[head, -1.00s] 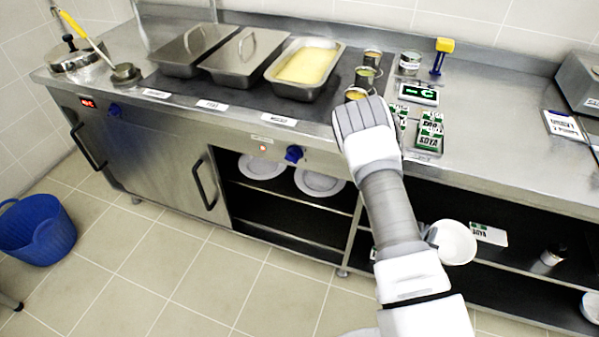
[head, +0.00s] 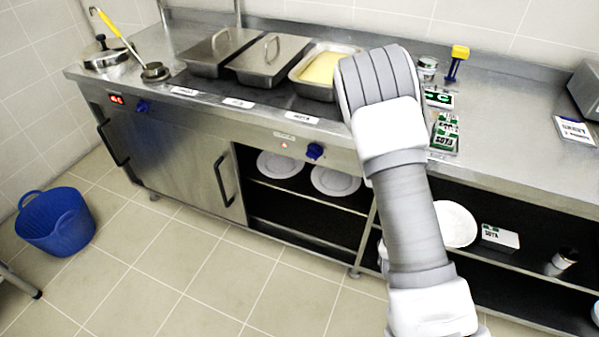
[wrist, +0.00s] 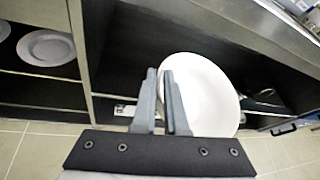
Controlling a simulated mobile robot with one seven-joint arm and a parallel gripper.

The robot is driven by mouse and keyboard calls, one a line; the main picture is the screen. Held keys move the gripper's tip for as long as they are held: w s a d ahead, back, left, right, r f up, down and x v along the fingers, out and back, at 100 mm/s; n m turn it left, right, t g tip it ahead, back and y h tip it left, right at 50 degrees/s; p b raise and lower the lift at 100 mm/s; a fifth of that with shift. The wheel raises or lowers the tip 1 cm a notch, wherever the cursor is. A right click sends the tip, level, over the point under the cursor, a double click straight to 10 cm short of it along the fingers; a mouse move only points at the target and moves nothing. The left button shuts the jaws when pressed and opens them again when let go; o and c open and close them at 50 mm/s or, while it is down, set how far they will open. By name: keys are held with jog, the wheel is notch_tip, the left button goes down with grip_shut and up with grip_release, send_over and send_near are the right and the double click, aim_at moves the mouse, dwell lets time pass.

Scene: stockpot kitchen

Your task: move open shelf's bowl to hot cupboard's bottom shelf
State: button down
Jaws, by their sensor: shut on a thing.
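A white bowl (wrist: 208,97) is in my gripper (wrist: 160,74); the two fingers are shut on its near-left rim in the wrist view. In the head view the bowl (head: 457,224) shows just right of my forearm, in front of the open shelf (head: 520,268); my gripper is hidden there behind my arm. The hot cupboard (head: 190,150) stands to the left, its right bay open. White plates (head: 335,180) lie on its upper shelf. Its bottom shelf (head: 300,228) looks dark and empty. The cupboard's bottom shelf also shows at the left of the wrist view (wrist: 40,90).
A soya box (head: 499,237) and a dark-capped jar (head: 563,261) are on the open shelf. A post (head: 366,240) separates the shelf from the cupboard. Pans (head: 270,60) stand on the counter. A blue tub (head: 55,222) is at far left; the floor in front is clear.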

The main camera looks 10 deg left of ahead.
jog(key=w+a+r+n+y, duration=0.1)
jog(key=w+a+r, duration=0.1)
jog(key=a+r, duration=0.3)
jog(key=w+a+r+n+t+y, duration=0.1)
jog(key=a+r, duration=0.4)
jog(key=r, duration=0.6)
jog(key=shift+w+a+r+y, duration=0.3)
jog(key=shift+w+a+r, duration=0.1)
jog(key=shift+w, duration=0.5)
